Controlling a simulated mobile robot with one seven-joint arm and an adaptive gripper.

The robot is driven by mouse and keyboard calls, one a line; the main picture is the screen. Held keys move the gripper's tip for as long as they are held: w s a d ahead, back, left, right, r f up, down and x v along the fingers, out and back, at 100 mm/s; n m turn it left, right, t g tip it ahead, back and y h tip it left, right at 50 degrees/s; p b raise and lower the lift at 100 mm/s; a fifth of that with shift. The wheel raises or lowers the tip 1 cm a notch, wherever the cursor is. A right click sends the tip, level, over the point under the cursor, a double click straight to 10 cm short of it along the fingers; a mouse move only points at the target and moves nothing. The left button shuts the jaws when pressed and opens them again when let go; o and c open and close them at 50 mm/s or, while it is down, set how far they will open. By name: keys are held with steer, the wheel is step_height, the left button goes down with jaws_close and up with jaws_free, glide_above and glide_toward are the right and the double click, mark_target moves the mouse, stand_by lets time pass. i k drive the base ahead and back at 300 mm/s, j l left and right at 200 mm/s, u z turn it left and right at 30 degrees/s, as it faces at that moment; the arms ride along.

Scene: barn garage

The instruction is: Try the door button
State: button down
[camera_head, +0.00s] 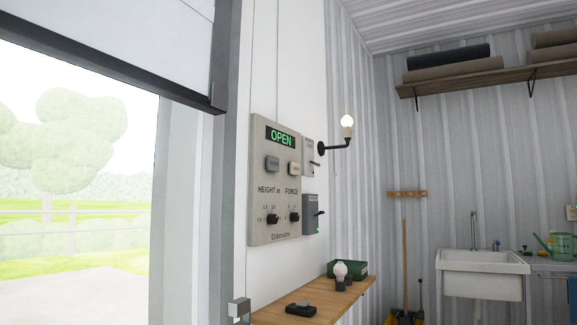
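A beige control panel (262,205) is fixed to the white wall in the middle of the head view. Its display (282,138) reads OPEN in green. Below the display are a grey button (272,163) on the left and a cream button (294,168) on the right; their labels are too small to read. Lower down are two black knobs, one under HEIGHT m (272,219) and one under FORCE (294,217). The garage door (120,40) is raised at the upper left, with its dark bottom edge above the opening. My gripper is not in view.
Two small grey switch boxes (309,170) (312,200) and a lit wall lamp (347,125) are right of the panel. A wooden shelf (335,302) below holds a black device (300,309), a bulb (340,269) and a green box (352,267). A sink (482,262) stands behind.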

mark_target(272, 163)
steer(key=i+l, duration=0.75)
steer(key=i, duration=0.25)
steer(key=i+u, duration=0.1)
steer(key=u, duration=1.25)
